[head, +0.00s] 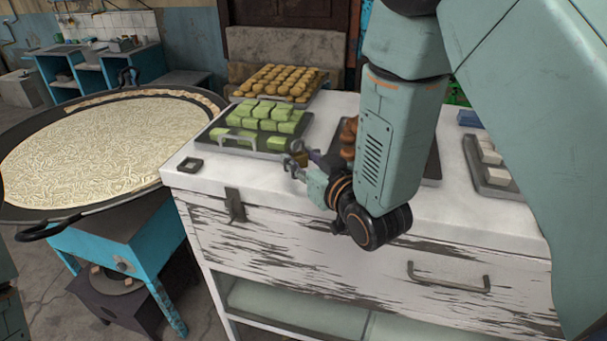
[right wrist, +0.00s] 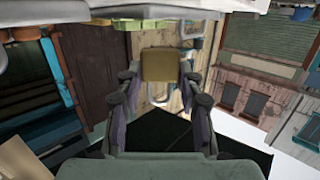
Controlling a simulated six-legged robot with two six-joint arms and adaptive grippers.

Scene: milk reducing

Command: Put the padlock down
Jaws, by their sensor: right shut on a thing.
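The padlock is a brass-coloured block (right wrist: 160,64) with a pale metal shackle in the right wrist view. It sits between the two fingertips of my right gripper (right wrist: 157,82), which is shut on it. In the head view my right gripper (head: 303,168) is over the front edge of the white counter (head: 250,187). A small part of the padlock (head: 298,158) shows there, beside the green-sweets tray; the rest is hidden by the fingers. My left gripper is not in view.
Trays of green sweets (head: 255,143), round golden sweets (head: 285,80) and white blocks (head: 492,178) stand on the counter. A small dark square dish (head: 190,165) lies at its left front corner. A metal latch (head: 234,205) is on its front. A large pan (head: 100,150) stands left.

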